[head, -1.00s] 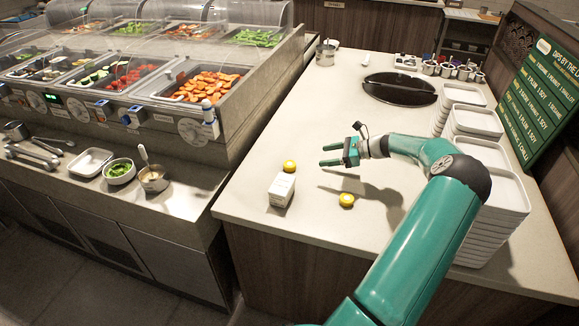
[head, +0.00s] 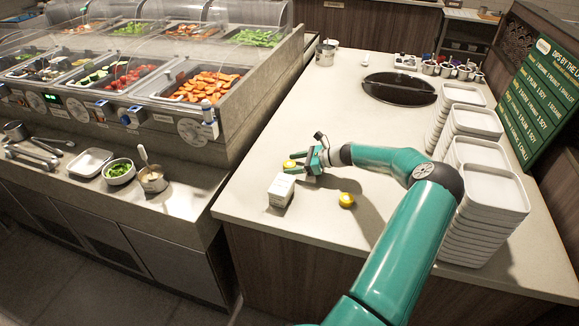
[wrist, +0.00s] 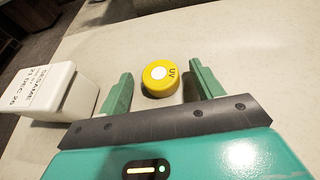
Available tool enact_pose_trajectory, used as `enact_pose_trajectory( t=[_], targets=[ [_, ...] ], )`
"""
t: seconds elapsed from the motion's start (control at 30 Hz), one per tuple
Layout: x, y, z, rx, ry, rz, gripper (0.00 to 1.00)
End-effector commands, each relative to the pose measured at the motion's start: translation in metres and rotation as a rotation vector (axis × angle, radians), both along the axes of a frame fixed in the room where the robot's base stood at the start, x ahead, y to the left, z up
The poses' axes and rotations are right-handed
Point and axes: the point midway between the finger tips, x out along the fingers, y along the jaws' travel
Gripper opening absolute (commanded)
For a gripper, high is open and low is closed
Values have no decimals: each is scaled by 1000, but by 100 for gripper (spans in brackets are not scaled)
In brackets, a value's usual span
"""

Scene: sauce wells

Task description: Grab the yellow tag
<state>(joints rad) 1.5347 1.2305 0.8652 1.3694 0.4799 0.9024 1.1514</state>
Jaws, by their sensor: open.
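A round yellow tag (wrist: 160,78) with a white centre and dark "UV" lettering lies flat on the counter. In the wrist view it sits between the two green fingers of my gripper (wrist: 161,70), with a gap on each side. My gripper is open and holds nothing. In the head view the same tag (head: 289,163) shows between the fingertips of my gripper (head: 288,162), partly covered by them. A second yellow round piece (head: 347,199) lies nearer the front of the counter, right of the gripper.
Stacks of white plates (head: 487,190) stand on the right. A dark round inset (head: 399,89) is farther back. The counter's left-middle part is clear.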

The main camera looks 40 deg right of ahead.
Motion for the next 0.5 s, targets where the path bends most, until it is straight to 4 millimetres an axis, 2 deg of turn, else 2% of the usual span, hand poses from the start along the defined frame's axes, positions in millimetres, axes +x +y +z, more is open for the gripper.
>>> enact_pose_trajectory(
  t=[0.13,0.37,0.4,0.5],
  targets=[
    [0,0,0,0,0,0,66],
    [0,-1,0,0,0,0,21],
    [-1,-1,0,0,0,0,18],
    [0,-1,0,0,0,0,18]
  ],
)
